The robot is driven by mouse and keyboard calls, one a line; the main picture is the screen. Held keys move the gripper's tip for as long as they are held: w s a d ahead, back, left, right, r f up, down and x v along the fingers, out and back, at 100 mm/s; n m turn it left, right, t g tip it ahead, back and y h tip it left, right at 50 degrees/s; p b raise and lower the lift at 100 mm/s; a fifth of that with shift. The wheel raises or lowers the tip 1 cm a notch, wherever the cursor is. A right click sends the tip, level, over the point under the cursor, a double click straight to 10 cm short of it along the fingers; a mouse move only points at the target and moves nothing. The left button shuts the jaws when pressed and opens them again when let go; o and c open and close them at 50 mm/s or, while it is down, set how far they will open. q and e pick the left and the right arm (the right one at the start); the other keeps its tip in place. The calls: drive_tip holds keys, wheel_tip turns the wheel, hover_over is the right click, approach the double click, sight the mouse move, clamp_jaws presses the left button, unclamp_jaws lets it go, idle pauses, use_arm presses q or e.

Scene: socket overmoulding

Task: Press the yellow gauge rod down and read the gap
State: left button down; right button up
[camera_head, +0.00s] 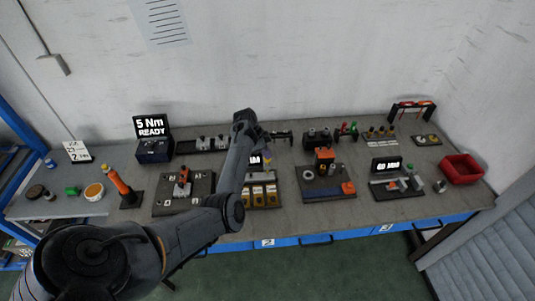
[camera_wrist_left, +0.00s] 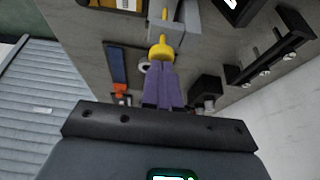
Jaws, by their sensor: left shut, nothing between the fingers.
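The yellow gauge rod (camera_wrist_left: 162,48) shows in the left wrist view, with a rounded yellow head and a thin end, over a grey block (camera_wrist_left: 188,28). My left gripper (camera_wrist_left: 163,66) has its two purple fingers shut together with nothing between them. The fingertips are right at the rod's yellow head; I cannot tell whether they touch it. In the head view my left gripper (camera_head: 264,149) is small at the end of the arm, near the middle of the bench. A small lit display (camera_head: 255,161) beside it is partly hidden by my arm, so its reading is not legible. My right gripper is not in view.
A block with yellow pieces (camera_head: 260,196) stands in front. A fixture plate with an orange part (camera_head: 325,181) is to the right, a dark plate (camera_head: 184,193) to the left. A "5 Nm READY" screen (camera_head: 152,126) and a red bin (camera_head: 461,169) stand farther out.

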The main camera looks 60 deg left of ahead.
use_arm(q)
drive_tip(key=shift+r+p, duration=2.9)
drive_tip(key=shift+r, duration=0.25)
